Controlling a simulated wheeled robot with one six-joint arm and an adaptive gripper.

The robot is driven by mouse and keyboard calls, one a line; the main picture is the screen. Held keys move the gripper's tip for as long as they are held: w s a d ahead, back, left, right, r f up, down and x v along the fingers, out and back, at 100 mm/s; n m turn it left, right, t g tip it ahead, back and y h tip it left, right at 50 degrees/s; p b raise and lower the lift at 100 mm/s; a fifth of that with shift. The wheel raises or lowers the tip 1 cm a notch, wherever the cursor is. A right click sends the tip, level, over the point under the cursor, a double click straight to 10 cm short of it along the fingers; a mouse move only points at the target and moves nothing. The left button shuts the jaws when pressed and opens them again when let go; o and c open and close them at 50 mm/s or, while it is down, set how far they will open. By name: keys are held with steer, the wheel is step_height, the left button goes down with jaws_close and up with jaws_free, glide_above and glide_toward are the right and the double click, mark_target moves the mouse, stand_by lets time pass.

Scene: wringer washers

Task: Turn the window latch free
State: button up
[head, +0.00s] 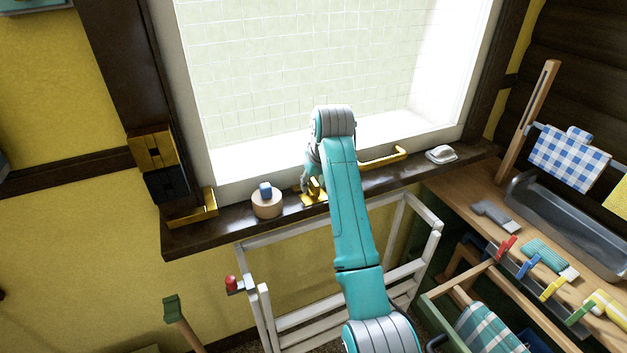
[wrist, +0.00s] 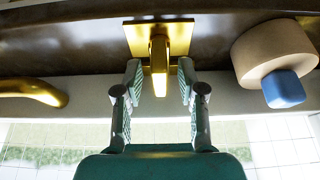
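The window latch is a brass piece with a square plate and a narrow lever. It sits on the dark window sill (head: 385,180), partly hidden by my gripper in the head view (head: 318,194). In the wrist view the latch lever (wrist: 159,55) stands out from its plate at top centre. My gripper (wrist: 160,80) is open, with one finger on each side of the lever. A gap shows between the lever and each finger. In the head view my gripper (head: 307,184) is just above and left of the latch, largely hidden by my arm.
A round wooden piece (head: 267,207) with a blue knob stands left of the latch. A brass handle bar (head: 384,159) and a white object (head: 441,154) are to the right. A white rack (head: 285,323) stands below the sill. A wooden bench with pegs and a sink is at right.

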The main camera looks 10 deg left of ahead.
jaws_close()
steer(key=shift+n, duration=0.4)
steer(key=n+g+y, duration=0.1)
steer(key=n, duration=0.3)
steer(key=n+g+y, duration=0.1)
steer(key=n+g, duration=0.1)
steer(key=n, duration=0.2)
steer(key=n+g, duration=0.1)
steer(key=n, duration=0.3)
steer(key=shift+n+g, duration=0.4)
steer(key=shift+n+g+h, duration=0.4)
steer(key=shift+n+g, duration=0.2)
steer(key=shift+n, duration=1.3)
